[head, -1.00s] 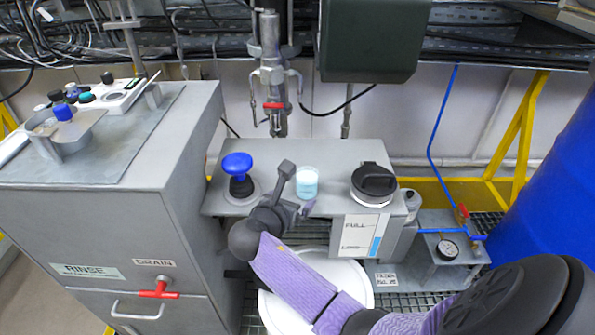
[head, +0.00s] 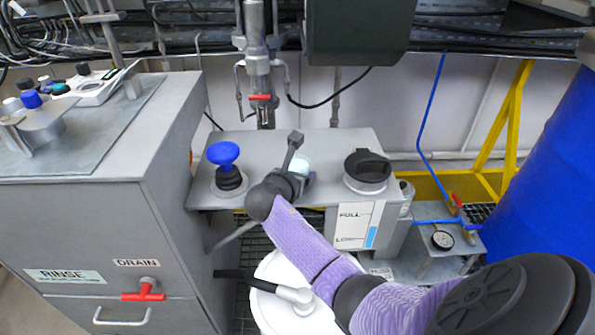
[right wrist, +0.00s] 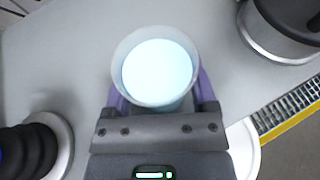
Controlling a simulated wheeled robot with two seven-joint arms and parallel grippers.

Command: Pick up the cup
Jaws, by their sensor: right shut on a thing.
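The cup (right wrist: 157,72) is translucent with pale blue contents and stands upright, seen from above in the right wrist view. In the head view only its upper part (head: 300,162) shows behind my right wrist. My right gripper (right wrist: 158,100) is shut on the cup, with its purple fingers on either side of it. In the head view my right gripper (head: 301,180) is over the grey metal shelf (head: 325,146), mostly hiding the cup. I cannot tell whether the cup's base touches the shelf. My left gripper is not in view.
A blue knob (head: 223,154) on a black bellows stands left of the cup. A black-lidded container (head: 367,171) stands right of it. A pipe with a red handle (head: 260,97) hangs behind. A grey cabinet (head: 95,230) is at left, a blue drum (head: 560,170) at right.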

